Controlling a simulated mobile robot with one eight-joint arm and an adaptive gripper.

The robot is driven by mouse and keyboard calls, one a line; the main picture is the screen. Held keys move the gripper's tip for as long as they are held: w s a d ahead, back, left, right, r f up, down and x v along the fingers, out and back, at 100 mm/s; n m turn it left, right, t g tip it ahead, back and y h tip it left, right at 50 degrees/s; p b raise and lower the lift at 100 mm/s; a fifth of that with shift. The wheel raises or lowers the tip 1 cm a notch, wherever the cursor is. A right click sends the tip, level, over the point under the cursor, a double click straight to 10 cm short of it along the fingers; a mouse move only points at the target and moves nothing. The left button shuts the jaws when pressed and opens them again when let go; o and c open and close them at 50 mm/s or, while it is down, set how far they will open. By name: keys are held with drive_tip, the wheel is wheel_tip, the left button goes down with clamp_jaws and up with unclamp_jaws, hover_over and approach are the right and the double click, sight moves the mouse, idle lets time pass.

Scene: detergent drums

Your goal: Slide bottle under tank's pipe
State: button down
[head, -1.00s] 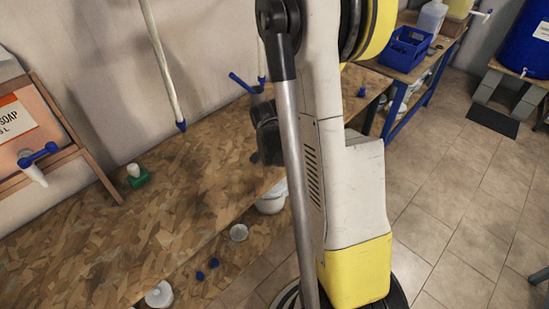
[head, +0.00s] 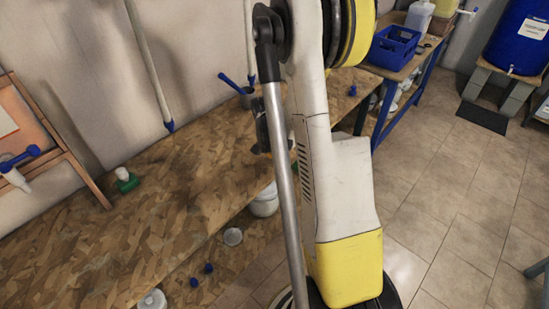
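A pale translucent bottle (head: 420,14) stands at the far end of the blue-legged table, at the top of the head view. Its top is cut off by the picture edge. A yellowish tank (head: 443,8) is just right of it, mostly cut off, with a pale pipe (head: 466,14) sticking out to the right. The bottle is beside the tank, left of the pipe. My gripper cannot be made out; my arm and column fill the middle. A dark part beside the column is too hidden to identify.
A blue crate (head: 392,47) sits on the blue-legged table. A blue drum (head: 519,38) stands on a support (head: 487,82) at right. A chipboard bench (head: 170,205) runs along the left wall, with a green-based bottle (head: 124,177). Tiled floor (head: 440,190) at right is mostly clear.

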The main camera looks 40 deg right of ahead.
drive_tip(key=w+d, duration=0.4)
drive_tip(key=d, duration=0.5)
drive_tip(key=w+d, duration=0.5)
drive_tip(key=d, duration=0.5)
drive_tip(key=w+d, duration=0.4)
drive_tip(key=d, duration=0.6)
drive_tip(key=shift+w+f+p, duration=0.15)
drive_tip(key=shift+w+p, duration=0.05)
drive_tip(key=shift+p, duration=0.2)
drive_tip(key=shift+a, duration=0.15)
drive_tip(key=shift+s+a, duration=0.1)
drive_tip(key=shift+a, duration=0.1)
drive_tip(key=shift+s+a, duration=0.25)
drive_tip(key=shift+a, duration=0.4)
drive_tip(key=shift+s+a, duration=0.25)
drive_tip(key=shift+a, duration=0.35)
drive_tip(key=shift+s+a+r, duration=0.25)
drive_tip(key=shift+a+r, duration=0.15)
drive_tip(key=shift+r, duration=0.2)
drive_tip(key=shift+s+a+r, duration=0.25)
drive_tip(key=shift+a+r, duration=0.1)
drive_tip(key=shift+r, duration=0.2)
drive_tip(key=w+p+v, duration=0.1)
drive_tip(key=p+v, duration=0.2)
drive_tip(key=v, duration=0.4)
drive_tip(key=shift+s+r, duration=0.4)
drive_tip(key=shift+s, duration=0.05)
